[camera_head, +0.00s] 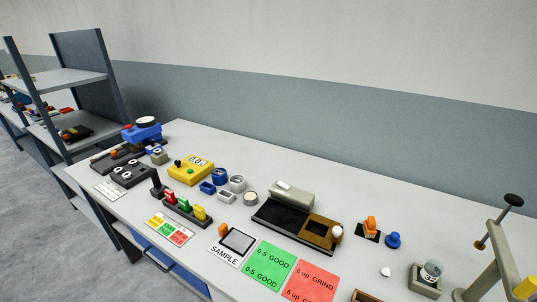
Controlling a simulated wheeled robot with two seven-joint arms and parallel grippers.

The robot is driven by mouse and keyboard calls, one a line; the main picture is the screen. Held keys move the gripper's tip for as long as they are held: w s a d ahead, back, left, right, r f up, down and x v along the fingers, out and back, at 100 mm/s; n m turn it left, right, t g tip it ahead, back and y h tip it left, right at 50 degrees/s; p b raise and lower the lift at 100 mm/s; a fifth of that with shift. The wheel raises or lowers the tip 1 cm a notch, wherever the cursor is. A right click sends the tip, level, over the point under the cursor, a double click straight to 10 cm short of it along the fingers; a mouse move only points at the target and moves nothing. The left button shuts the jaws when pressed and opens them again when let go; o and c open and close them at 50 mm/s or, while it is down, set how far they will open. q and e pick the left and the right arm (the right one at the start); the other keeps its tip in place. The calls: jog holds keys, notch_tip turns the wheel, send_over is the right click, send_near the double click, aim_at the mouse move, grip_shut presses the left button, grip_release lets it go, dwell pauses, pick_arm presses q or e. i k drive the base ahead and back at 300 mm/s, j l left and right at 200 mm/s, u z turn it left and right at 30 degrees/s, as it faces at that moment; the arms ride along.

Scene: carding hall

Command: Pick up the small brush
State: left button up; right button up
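A small orange-handled piece (370,225) with a dark base stands on the right half of the table (205,143); it looks like the small brush, but it is too small to be sure. A blue knob-like piece (393,240) stands just to its right. Neither of my grippers shows in this view.
A long grey-and-black device (290,194) with a brown wooden block lies left of the orange piece. Green (268,264) and red (312,281) cards lie at the front. A beige post stand (487,276) rises at the right. The back strip of table is clear.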

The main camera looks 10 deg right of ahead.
aim_at(369, 226)
jog(key=z, duration=1.5)
